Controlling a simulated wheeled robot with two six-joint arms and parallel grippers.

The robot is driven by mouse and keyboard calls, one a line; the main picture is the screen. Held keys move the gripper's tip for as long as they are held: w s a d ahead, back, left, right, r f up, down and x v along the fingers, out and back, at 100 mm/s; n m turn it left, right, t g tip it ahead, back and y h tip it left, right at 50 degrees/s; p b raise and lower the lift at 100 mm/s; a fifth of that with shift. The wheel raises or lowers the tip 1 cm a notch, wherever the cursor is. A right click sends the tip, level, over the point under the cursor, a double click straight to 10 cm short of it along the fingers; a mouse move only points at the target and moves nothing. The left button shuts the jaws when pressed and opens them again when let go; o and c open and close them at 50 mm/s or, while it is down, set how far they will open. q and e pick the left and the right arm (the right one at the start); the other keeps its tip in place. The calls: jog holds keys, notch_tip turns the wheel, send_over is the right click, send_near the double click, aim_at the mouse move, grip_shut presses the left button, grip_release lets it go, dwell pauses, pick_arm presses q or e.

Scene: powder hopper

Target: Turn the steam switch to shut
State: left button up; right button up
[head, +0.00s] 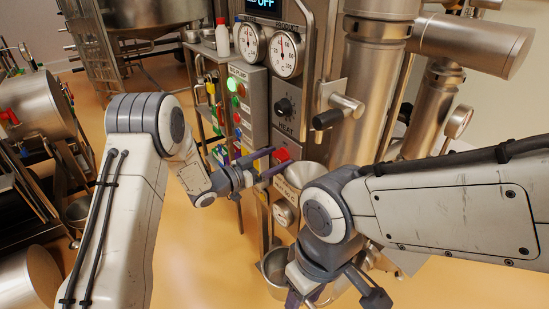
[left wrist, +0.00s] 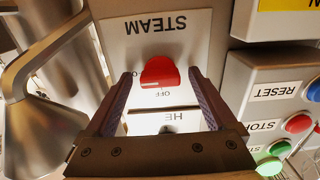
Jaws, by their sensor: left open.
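The red steam switch (head: 281,155) is on the grey machine panel. In the left wrist view, which is upside down, the red switch (left wrist: 160,72) sits on a white plate (left wrist: 190,48) marked STEAM, with OFF printed just below the knob in the picture. My left gripper (head: 276,164) is open at the switch, with one purple finger on each side of it in the left wrist view (left wrist: 160,85). Gaps show between knob and fingers there. My right gripper (head: 310,295) is low at the bottom edge, partly hidden and cut off; its jaws are unclear.
A HEAT knob (head: 285,107) and two gauges (head: 286,55) are above the switch. A green-lit button box (head: 246,100) stands left of it; RESET and STOP buttons (left wrist: 298,123) show beside my left gripper. A metal funnel (left wrist: 45,135) is close on the other side.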

pick_arm(q)
jog(key=c, duration=1.4)
jog(key=shift+n, duration=0.3)
jog(key=n+p, duration=0.2)
jog(key=n, duration=0.1)
jog(key=shift+r, duration=0.1)
jog(key=n+p, duration=0.2)
jog(key=n, duration=0.4)
jog(key=shift+p, duration=0.3)
jog(key=n+p, duration=0.2)
jog(key=n, duration=0.3)
jog(key=shift+o, duration=0.2)
jog(key=n+p, duration=0.1)
jog(key=n, duration=0.3)
jog(key=shift+p, duration=0.4)
jog(key=shift+n, duration=0.4)
